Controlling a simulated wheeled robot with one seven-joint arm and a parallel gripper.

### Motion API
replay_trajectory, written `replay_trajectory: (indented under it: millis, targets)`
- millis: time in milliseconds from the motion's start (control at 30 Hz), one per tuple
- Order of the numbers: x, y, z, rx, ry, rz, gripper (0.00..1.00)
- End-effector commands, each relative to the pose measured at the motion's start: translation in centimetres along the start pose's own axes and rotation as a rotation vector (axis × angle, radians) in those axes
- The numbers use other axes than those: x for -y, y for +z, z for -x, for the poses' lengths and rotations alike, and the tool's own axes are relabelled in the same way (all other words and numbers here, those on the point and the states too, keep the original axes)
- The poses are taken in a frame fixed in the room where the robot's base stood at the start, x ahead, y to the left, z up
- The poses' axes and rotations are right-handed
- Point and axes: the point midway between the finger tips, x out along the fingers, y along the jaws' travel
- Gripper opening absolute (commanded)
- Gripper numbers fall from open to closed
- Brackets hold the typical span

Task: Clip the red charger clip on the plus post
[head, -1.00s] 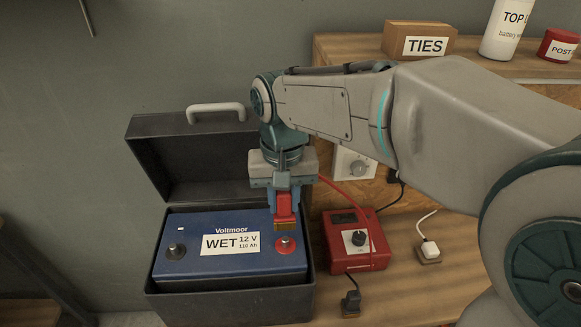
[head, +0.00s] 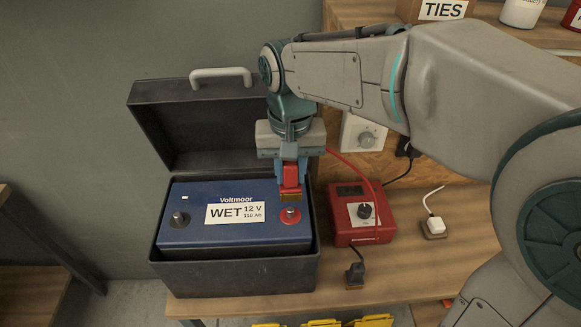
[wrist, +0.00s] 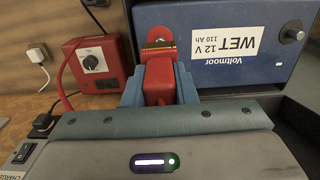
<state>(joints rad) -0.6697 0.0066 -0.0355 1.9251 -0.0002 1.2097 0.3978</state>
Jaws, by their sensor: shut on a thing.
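My gripper (head: 290,172) is shut on the red charger clip (head: 290,186) and holds it upright, with its brass jaw tip pointing down. The plus post (head: 291,216), with a red ring around it, is on the near right of the blue battery (head: 240,236). The clip's tip is directly over or just behind the post in the head view. In the wrist view, the clip (wrist: 159,80) sits between my fingers, its brass jaws in front of the red-ringed post (wrist: 160,36). I cannot tell whether they touch the post.
The battery sits in a dark case (head: 232,280) with its lid (head: 195,140) standing open behind. The other post (head: 180,219) is at the left. A red charger (head: 360,213) is to the right, with a red cable to the clip. A black clip (head: 354,272) lies on the bench.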

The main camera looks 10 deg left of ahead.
Motion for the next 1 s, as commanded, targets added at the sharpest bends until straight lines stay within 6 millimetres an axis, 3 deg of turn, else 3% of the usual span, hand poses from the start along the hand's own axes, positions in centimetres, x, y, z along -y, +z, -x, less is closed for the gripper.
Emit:
replay_trajectory:
  millis: [1000]
  targets:
    - [0.0,0.0,-6.4,0.000,0.000,-0.001,0.00]
